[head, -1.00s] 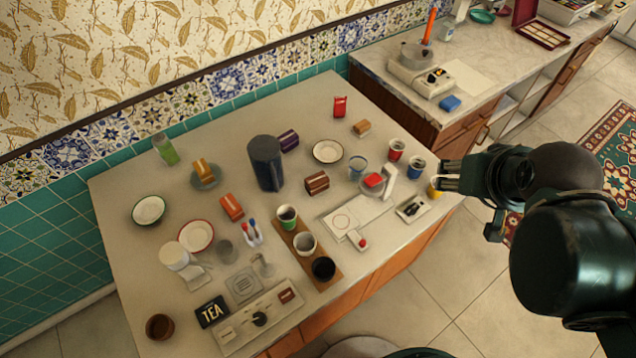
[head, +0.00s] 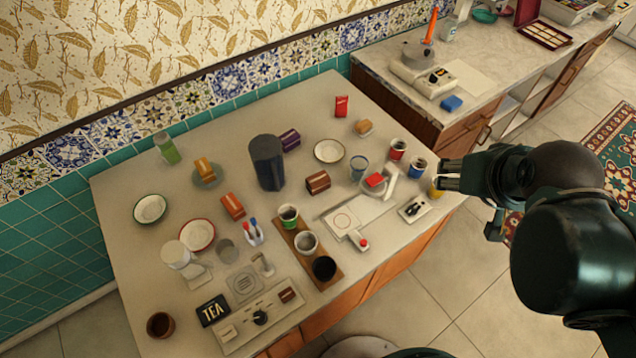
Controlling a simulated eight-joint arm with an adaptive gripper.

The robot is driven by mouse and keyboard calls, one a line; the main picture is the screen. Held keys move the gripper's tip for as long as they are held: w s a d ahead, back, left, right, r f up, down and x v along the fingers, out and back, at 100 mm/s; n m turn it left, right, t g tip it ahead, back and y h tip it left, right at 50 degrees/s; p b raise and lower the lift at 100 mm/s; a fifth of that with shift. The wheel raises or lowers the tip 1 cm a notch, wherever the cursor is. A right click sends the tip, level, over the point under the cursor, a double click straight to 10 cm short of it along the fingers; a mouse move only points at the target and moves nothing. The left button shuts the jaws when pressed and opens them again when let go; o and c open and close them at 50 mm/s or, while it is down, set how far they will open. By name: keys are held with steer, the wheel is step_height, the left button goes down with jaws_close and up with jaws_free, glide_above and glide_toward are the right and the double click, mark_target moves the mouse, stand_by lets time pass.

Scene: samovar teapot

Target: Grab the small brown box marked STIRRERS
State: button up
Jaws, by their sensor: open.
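A small brown box (head: 317,181) with a pale band lies near the middle of the light table; its lettering is too small to read, so I cannot confirm the word STIRRERS. Other small boxes are an orange-red one (head: 232,206), a tan-orange one (head: 204,168) on a grey-green saucer, and a tan one (head: 363,127) at the back right. My gripper (head: 442,175) is open and empty at the table's right edge, well to the right of the brown box. It partly hides a yellow cup (head: 435,190).
A tall dark cylinder (head: 267,163) and a purple box (head: 289,139) stand behind the brown box. A red block (head: 375,180) on a white stand and several cups lie between it and my gripper. A wooden tray (head: 327,284) holds cups in front.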

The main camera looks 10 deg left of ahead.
steer(key=w+a+f+m+g, duration=0.2)
steer(key=w+a+f+m, duration=0.1)
steer(key=w+a, duration=0.45)
steer(key=m+g+h+b, duration=0.2)
steer(key=m+h+b, duration=0.1)
steer(key=m, duration=0.4)
glide_above(317, 179)
steer(key=s+a, duration=0.1)
steer(key=f, duration=2.2)
steer(key=shift+s+a+f, duration=0.15)
steer(key=shift+a+f, duration=0.05)
steer(key=shift+f, duration=0.15)
steer(key=shift+s+a+f, duration=0.1)
steer(key=shift+a+f, duration=0.25)
steer(key=shift+f, duration=0.1)
steer(key=shift+w+d+f+h, duration=0.15)
steer(key=shift+w+d+f, duration=0.05)
steer(key=shift+f, duration=0.35)
steer(key=shift+w+d+f+h, duration=0.15)
steer(key=shift+d+f, duration=0.05)
steer(key=shift+f, duration=0.35)
